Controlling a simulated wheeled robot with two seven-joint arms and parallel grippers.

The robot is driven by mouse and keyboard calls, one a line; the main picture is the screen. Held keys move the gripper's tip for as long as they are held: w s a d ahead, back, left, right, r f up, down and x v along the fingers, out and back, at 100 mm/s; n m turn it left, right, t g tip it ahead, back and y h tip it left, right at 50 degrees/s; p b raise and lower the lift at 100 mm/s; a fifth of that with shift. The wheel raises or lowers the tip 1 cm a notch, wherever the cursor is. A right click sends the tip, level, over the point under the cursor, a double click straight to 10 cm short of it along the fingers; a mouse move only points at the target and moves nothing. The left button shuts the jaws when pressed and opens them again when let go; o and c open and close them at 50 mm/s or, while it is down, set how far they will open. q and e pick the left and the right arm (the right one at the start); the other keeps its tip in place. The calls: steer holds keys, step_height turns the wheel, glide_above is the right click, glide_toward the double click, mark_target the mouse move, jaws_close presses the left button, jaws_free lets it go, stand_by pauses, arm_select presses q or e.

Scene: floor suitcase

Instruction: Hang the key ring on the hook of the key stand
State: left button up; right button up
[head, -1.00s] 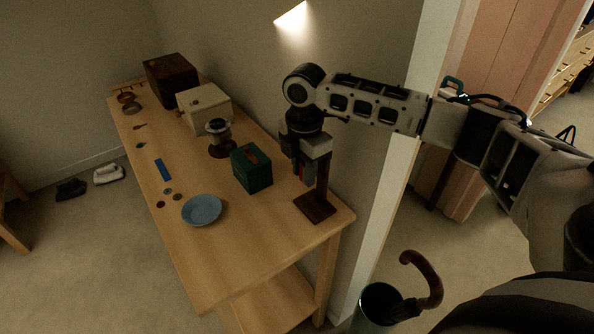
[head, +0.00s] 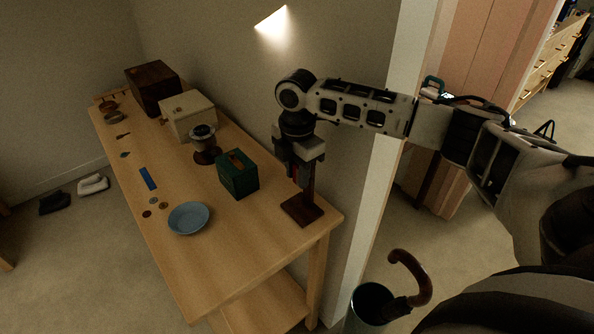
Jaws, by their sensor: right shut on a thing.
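The key stand (head: 302,210) has a square dark brown base and an upright post, and stands near the right front end of the wooden table. My right gripper (head: 294,174) points down right at the post, in front of its upper part. It is shut on the key ring, of which only a small reddish patch can be made out between the fingers. The hook is hidden behind the gripper, so I cannot tell whether the ring touches it. My left gripper is out of view.
A green box (head: 238,176) and a blue plate (head: 188,218) are left of the stand. A spool-like item (head: 204,142), a cream box (head: 188,115) and a dark wooden box (head: 153,87) stand farther back. An umbrella holder (head: 370,303) is on the floor.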

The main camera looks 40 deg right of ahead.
steer(key=o, duration=1.1)
steer(key=shift+c, duration=0.2)
step_height(320, 180, up, 16)
steer(key=shift+b, duration=0.45)
